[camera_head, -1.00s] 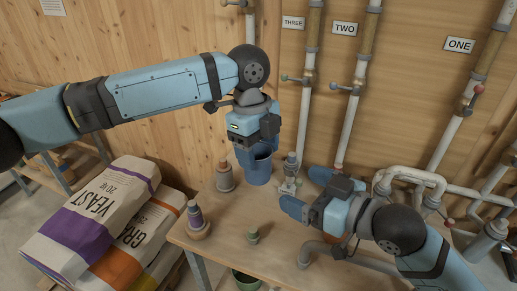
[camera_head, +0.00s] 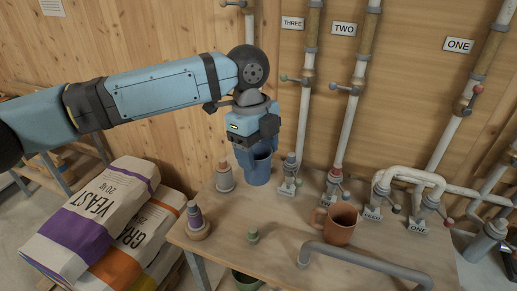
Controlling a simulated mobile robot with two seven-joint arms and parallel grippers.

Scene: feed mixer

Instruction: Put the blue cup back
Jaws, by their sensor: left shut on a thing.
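The blue cup (camera_head: 259,170) stands upright at the back of the wooden table, near the wall. My left gripper (camera_head: 254,153) comes down over it from above and is shut on it at the rim. The gripper hides part of the cup's rim and its left side. Whether the cup's base touches the table is hard to tell, but it looks at table height. My right gripper is not in view.
A brown mug (camera_head: 338,224) and a grey pipe rail (camera_head: 365,259) are on the table's right side. A grey-based bottle (camera_head: 224,177) stands left of the cup. A valve (camera_head: 289,180) is close to its right. Sacks (camera_head: 92,215) lie left of the table.

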